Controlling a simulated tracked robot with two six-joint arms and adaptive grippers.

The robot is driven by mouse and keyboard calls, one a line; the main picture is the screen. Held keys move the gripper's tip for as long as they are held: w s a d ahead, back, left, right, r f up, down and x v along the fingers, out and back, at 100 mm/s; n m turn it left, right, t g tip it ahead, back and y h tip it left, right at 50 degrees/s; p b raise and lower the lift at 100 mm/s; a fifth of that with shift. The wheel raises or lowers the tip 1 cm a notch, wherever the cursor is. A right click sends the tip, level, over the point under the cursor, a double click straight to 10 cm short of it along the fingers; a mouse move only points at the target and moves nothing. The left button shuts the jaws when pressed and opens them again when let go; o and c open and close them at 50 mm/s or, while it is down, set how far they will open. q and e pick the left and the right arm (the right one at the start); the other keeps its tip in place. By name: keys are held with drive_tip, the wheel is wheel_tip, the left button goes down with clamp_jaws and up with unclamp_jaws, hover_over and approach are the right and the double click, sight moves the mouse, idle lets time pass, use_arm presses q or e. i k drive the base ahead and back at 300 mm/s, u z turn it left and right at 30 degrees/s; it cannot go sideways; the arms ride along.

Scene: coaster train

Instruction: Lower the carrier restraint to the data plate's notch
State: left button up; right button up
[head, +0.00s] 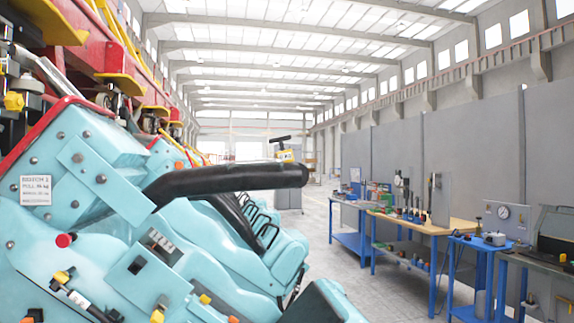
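The carrier restraint is a thick black padded bar (235,180). It runs out to the right from the teal carrier and stands raised above the teal seats, nearly level, with its round end at the right. A white data plate (35,190) with small printed text is fixed to the teal side panel (85,235) at the far left. The text is too small to read. I cannot make out a notch on it. Neither of my grippers is in view.
A red knob (64,240) and a dark marked plate (160,241) sit on the teal panel. More teal seats (270,240) lie behind the bar. Workbenches (425,226) with tools line the right wall. The aisle floor (350,280) between is clear.

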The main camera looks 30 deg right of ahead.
sight(265, 174)
drive_tip(key=u, duration=0.05)
drive_tip(key=i, duration=1)
drive_tip(key=z, duration=0.1)
